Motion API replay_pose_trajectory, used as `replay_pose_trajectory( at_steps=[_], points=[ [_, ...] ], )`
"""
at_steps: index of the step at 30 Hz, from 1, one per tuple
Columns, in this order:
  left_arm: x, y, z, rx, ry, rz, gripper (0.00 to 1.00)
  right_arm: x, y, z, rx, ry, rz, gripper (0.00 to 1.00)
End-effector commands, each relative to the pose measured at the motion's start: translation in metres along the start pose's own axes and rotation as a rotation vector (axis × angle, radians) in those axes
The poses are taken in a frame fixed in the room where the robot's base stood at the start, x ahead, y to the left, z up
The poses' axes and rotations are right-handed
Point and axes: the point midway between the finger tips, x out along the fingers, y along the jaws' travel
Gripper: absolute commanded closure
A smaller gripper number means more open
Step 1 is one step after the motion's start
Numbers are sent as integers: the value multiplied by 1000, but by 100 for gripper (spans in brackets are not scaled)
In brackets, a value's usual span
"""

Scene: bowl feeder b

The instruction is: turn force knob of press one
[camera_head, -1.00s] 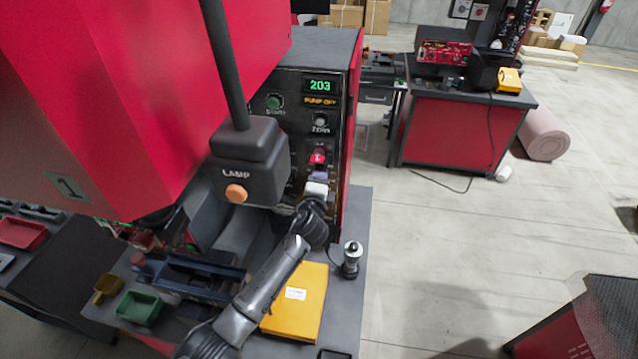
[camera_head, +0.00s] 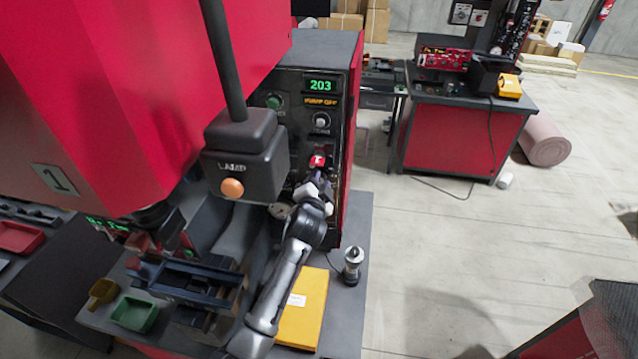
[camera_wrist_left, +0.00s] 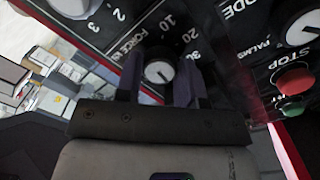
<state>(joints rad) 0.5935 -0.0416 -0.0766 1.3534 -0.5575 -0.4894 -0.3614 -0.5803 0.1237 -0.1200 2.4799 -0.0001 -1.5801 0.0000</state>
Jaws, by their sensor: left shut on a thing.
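Press one is the big red machine (camera_head: 110,90) with a "1" plate (camera_head: 56,180). Its black control panel (camera_head: 300,120) shows a green 203. In the left wrist view, the force knob (camera_wrist_left: 160,72), a round knob with a white face and pointer line, sits between my two dark fingers, with a 10, 20, 30 scale around it. My left gripper (camera_wrist_left: 160,82) is shut on this knob. In the head view, my left gripper (camera_head: 318,185) is at the lower part of the panel and the force knob is hidden there. My right gripper is not in view.
A black lamp box (camera_head: 245,155) with an orange button hangs left of the panel, close to my left wrist. A yellow folder (camera_head: 303,310) and a small dark cylinder (camera_head: 352,262) are on the bench. Red and green buttons (camera_wrist_left: 294,82) are right of the knob.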

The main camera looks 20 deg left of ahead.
Motion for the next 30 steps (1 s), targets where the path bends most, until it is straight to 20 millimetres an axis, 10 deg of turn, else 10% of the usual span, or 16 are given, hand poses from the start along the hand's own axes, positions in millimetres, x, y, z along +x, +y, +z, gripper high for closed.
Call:
replay_pose_trajectory(
  at_steps=[24,25,30],
  points=[
    [0,0,1,-99,2,4,88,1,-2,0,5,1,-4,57],
    [0,0,1,-99,2,4,62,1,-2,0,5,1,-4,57],
    [0,0,0,-98,2,4,46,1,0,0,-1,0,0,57]
  ],
)
